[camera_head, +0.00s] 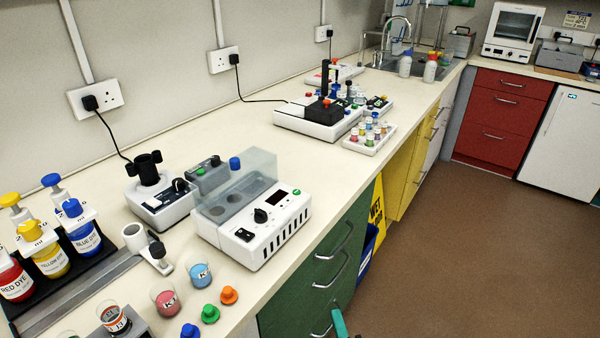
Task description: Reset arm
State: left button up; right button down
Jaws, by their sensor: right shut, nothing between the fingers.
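Only a small part of my right gripper (339,321) shows, as a teal tip at the bottom edge of the view. It is in front of the green drawers (325,250), below the bench top and apart from the things on the bench. It is shut and empty. The rest of my right arm is cut off by the frame. My left gripper is not in view.
The bench top (190,130) holds a white device with a clear lid (285,225), a vortex mixer (160,205), dye bottles (84,235), beakers (165,300) and loose caps (229,295). A vial rack (368,138) stands farther back. The brown floor (470,250) is clear at right.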

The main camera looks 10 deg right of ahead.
jog(key=s+f+n+g+y+p, duration=0.1)
jog(key=s+f+n+g, duration=0.35)
jog(key=f, duration=0.85)
jog(key=s+f+n+g+y, duration=0.1)
jog(key=s+f+n+g, duration=0.4)
jog(key=f, duration=0.8)
jog(key=s+d+f+n+g+h, duration=0.1)
jog(key=s+d+f+n+g, duration=0.1)
jog(key=s+f, duration=0.3)
jog(key=s+d+f+n+g+h, duration=0.1)
jog(key=s+d+f+n+g, duration=0.2)
jog(key=s, duration=0.9)
jog(key=s+d+f+n+g+h, duration=0.1)
jog(key=s+d+f+n+g, duration=0.1)
jog(key=s+d+f+n, duration=0.3)
jog(key=s+d+f+p, duration=0.1)
jog(key=s+f, duration=0.1)
jog(key=s, duration=0.2)
jog(key=shift+s+f, duration=0.2)
jog(key=shift+f, duration=0.15)
jog(key=shift+g, duration=0.25)
